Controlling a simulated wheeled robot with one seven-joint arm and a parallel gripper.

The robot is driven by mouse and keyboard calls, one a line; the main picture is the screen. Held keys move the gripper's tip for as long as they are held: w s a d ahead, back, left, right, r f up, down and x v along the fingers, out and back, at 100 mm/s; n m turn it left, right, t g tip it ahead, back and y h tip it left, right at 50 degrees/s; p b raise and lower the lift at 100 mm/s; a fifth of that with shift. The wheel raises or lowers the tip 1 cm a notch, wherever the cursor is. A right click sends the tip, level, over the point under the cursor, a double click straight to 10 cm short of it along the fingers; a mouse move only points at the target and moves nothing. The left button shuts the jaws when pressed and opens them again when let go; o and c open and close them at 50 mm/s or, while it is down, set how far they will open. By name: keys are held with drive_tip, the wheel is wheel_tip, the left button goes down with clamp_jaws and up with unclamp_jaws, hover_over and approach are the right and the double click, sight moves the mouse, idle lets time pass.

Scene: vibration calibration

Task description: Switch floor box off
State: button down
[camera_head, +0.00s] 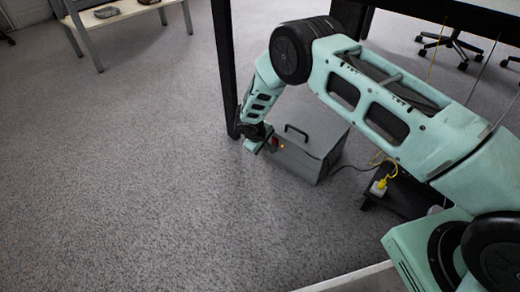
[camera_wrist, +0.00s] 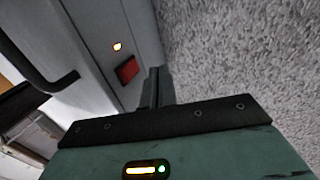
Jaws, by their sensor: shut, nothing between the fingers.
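The floor box (camera_head: 315,145) is a grey metal case with a black handle on top, standing on the carpet under the table. In the wrist view its grey face (camera_wrist: 95,35) fills the upper left. That face carries a lit orange lamp (camera_wrist: 117,47) and a red switch (camera_wrist: 127,70) beside it. My gripper (camera_head: 262,143) is low, at the left end of the box, by the face with the switch. In the wrist view the shut fingers (camera_wrist: 155,88) are just right of the red switch. I cannot tell whether they touch the box.
A black table leg (camera_head: 226,75) stands just left of my gripper. A yellow plug on a dark block (camera_head: 380,187) lies right of the box, with a cable running to it. A low table (camera_head: 110,18) stands far left. The carpet at left is clear.

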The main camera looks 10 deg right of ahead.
sight(273, 140)
drive_tip(key=shift+w+d+r+b, duration=0.25)
drive_tip(key=shift+w+d, duration=0.2)
drive_tip(key=shift+d, duration=0.15)
drive_tip(key=shift+w+d+r+b, duration=0.1)
drive_tip(key=shift+w+d+b, duration=0.15)
drive_tip(key=shift+w+d, duration=0.25)
drive_tip(key=shift+d, duration=0.1)
drive_tip(key=shift+w+d+r+p, duration=0.15)
drive_tip(key=shift+w+d+p, duration=0.05)
drive_tip(key=shift+d+p, duration=0.15)
drive_tip(key=shift+r, duration=0.1)
drive_tip(key=shift+r+p, duration=0.65)
drive_tip(key=shift+r, duration=0.05)
